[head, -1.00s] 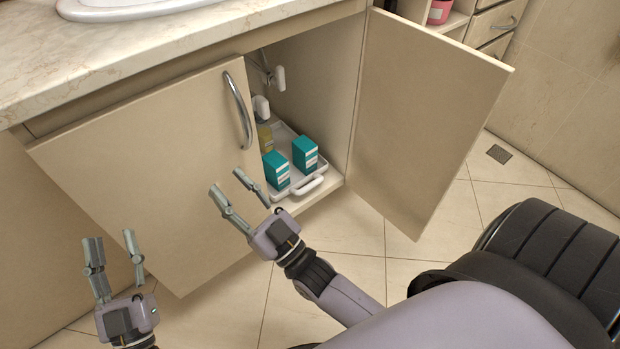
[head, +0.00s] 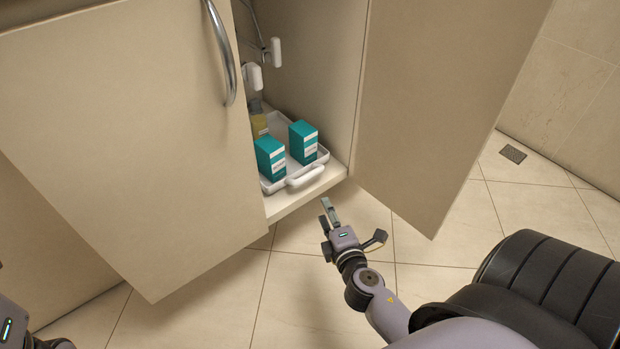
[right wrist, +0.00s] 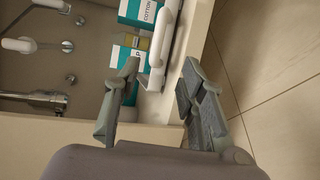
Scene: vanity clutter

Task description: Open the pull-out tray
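The white pull-out tray (head: 318,162) sits on the cabinet floor between the two doors. Its white front handle (head: 305,177) faces out at the cabinet's front edge. My right gripper (head: 328,213) is just in front of and below the handle, apart from it in the head view. In the right wrist view its two fingers (right wrist: 155,92) are spread and empty, with the tray handle (right wrist: 158,55) ahead, beyond the fingertips. Of my left arm, only a part shows at the lower left corner of the head view; its fingers are out of view.
Two teal boxes (head: 270,158) (head: 303,142) and a yellowish bottle (head: 258,122) stand on the tray. The left door (head: 130,140) and the open right door (head: 440,100) flank the opening. The tiled floor (head: 290,290) in front is clear.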

